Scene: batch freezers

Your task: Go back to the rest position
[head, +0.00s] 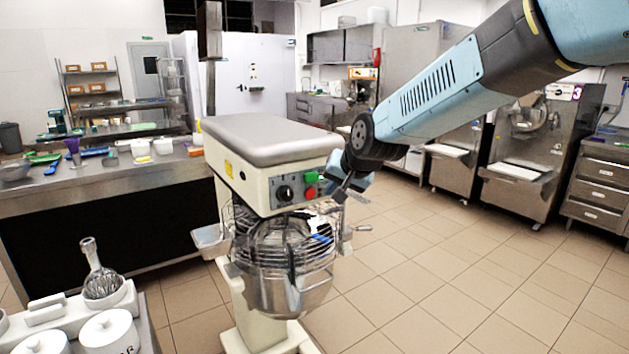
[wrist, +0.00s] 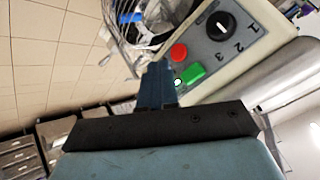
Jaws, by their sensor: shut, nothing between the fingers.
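A floor-standing mixer (head: 262,150) stands in the middle of the head view. Its control panel has a black dial (head: 285,193), a green button (head: 312,177) and a red button (head: 311,192). My gripper (head: 340,193) is just right of this panel, at the end of my blue arm reaching in from the upper right. In the wrist view my gripper (wrist: 157,68) is shut and empty. Its fingers overlap the panel's edge beside the green button (wrist: 195,74) and red button (wrist: 179,52). I cannot tell whether they touch the panel.
The mixer's wire guard and steel bowl (head: 285,285) are below my gripper. A steel counter (head: 110,178) with containers stands left. A whisk (head: 101,275) and white canisters (head: 108,332) are at the lower left. Freezer machines (head: 525,160) line the right. The tiled floor (head: 440,270) between is clear.

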